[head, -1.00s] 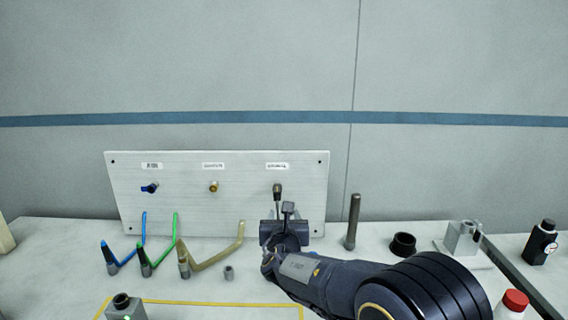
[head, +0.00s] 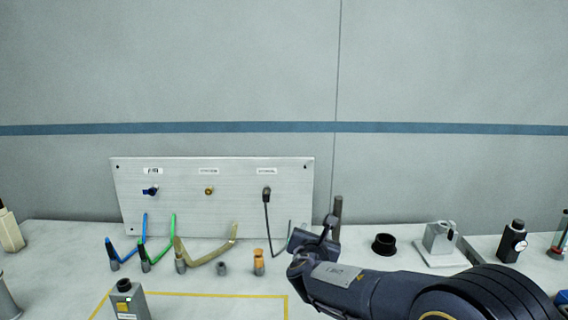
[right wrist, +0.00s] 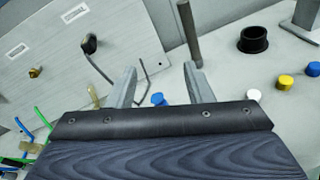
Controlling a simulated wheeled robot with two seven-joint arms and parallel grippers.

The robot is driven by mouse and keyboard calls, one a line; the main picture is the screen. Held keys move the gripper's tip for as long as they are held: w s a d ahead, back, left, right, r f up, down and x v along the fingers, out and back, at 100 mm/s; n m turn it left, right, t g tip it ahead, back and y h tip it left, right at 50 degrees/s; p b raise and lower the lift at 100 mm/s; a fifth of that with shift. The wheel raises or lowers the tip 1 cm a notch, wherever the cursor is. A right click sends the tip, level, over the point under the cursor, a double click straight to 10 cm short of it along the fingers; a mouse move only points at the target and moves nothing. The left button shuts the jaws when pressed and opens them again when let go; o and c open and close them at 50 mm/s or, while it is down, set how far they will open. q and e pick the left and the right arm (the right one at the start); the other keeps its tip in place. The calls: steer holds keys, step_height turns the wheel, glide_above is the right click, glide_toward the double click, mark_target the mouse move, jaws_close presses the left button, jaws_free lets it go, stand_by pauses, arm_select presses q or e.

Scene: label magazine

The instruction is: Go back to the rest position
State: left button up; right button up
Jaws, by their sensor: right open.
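My right gripper (head: 314,236) is open and empty. It is over the table, in front of the lower right corner of the upright grey panel (head: 230,215). Its two fingers stand apart in the right wrist view (right wrist: 160,85), with nothing between them but the background. A black plug (head: 267,194) sits in the panel's right port, apart from the gripper, and its dark cable hangs down. It also shows in the right wrist view (right wrist: 89,44). My left gripper is not in view.
Blue (head: 126,252), green (head: 160,247) and tan (head: 212,252) hoses stand before the panel. A dark post (head: 337,215) is close behind my right gripper. A black ring (head: 384,244) and a grey block fixture (head: 441,238) are to the right. A grey box (head: 128,301) is front left.

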steer(key=s+d+f+m+g+h+p, duration=0.2)
steer(key=s+d+m+g, duration=0.5)
steer(key=s+d+m, duration=1.15)
steer(key=s+d+f+m+g+y+p, duration=0.1)
steer(key=s+d+m+g+y, duration=0.15)
steer(key=s+m, duration=0.45)
steer(key=s+a+m+y+p, duration=0.1)
steer(key=s+a+m+y, duration=0.1)
steer(key=s, duration=0.6)
steer(key=s+a+m+y, duration=0.3)
steer(key=s+a+m, duration=0.2)
steer(key=s+a, duration=0.1)
steer(key=shift+s+f+y+p, duration=0.35)
steer(key=shift+s+p, duration=0.05)
steer(key=shift+s, duration=0.5)
